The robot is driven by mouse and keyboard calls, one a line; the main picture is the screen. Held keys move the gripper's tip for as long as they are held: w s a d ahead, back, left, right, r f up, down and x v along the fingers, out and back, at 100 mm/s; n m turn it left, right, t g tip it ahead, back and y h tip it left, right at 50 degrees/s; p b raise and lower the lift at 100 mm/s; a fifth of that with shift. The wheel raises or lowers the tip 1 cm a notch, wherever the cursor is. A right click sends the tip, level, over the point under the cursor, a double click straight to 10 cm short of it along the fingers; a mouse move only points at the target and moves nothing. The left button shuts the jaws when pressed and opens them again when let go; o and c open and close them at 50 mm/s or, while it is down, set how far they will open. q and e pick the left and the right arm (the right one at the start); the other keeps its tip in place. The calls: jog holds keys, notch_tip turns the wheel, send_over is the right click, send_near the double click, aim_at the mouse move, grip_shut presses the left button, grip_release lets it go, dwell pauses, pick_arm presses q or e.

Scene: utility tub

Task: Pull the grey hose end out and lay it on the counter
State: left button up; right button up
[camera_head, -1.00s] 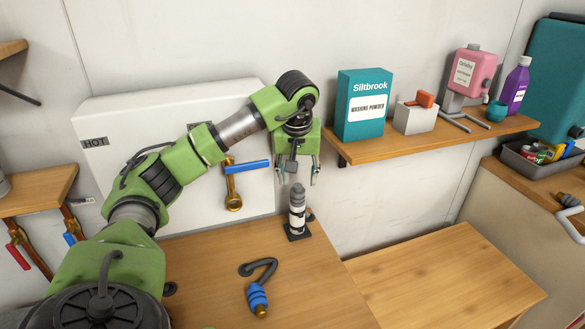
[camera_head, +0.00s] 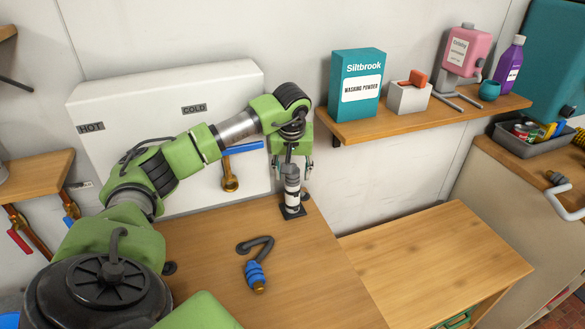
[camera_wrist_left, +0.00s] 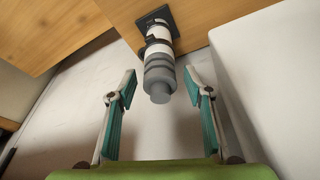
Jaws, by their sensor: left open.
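The grey hose end (camera_head: 292,170) stands upright in a white banded pipe (camera_head: 292,197) on a black square foot at the back of the wooden counter (camera_head: 215,245). In the left wrist view the ribbed grey hose end (camera_wrist_left: 159,76) points towards me, with its narrower tip nearest. My left gripper (camera_head: 292,172) is open and points down over it. In the wrist view its fingers (camera_wrist_left: 160,83) are on either side of the grey tip, with a gap on both sides. My right gripper is not in view.
A dark hooked tube with a blue connector (camera_head: 255,272) lies on the counter. A brass tap with a blue lever (camera_head: 230,177) is on the white panel left of the gripper. A shelf (camera_head: 430,118) with washing powder (camera_head: 357,82) is at right. The counter's front right is clear.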

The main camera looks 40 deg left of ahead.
pick_arm(q)
jog(key=shift+c, duration=0.3)
jog(key=c, duration=1.1)
jog(key=shift+c, duration=0.2)
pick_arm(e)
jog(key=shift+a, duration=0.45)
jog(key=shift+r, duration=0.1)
pick_arm(q)
jog(key=shift+a+r+p, duration=0.1)
jog(key=shift+r+p, duration=0.6)
jog(key=shift+r, duration=0.15)
jog(key=shift+r+p, duration=2)
jog(key=shift+r, duration=0.45)
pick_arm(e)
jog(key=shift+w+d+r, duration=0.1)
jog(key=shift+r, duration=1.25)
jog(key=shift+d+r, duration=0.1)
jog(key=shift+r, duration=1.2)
